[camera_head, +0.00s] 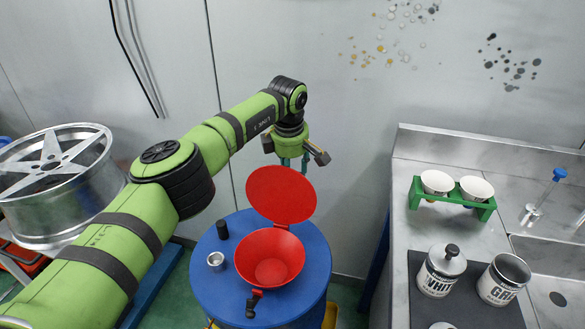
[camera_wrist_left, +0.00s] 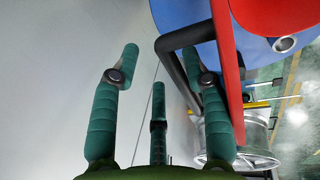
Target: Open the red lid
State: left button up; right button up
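The red lid (camera_head: 281,195) stands raised, tilted up at the back of a red funnel (camera_head: 270,258). The funnel's open bowl faces up on top of a blue drum (camera_head: 215,288). My left gripper (camera_head: 294,162) is just behind the lid's upper edge, its fingers pointing down and partly hidden by the lid. My right gripper is not in view.
A wheel rim (camera_head: 60,180) is at the left. A steel counter (camera_head: 430,240) with cups and canisters is at the right. The wall is behind my gripper.

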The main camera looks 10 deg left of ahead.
pick_arm(q)
jog(key=shift+w+r, duration=0.1)
jog(key=shift+w, duration=0.1)
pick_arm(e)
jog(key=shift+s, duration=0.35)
pick_arm(q)
jog(key=shift+r, duration=0.1)
notch_tip(320, 180, up, 12)
jog(key=s, duration=0.2)
jog(key=shift+s+f, duration=0.25)
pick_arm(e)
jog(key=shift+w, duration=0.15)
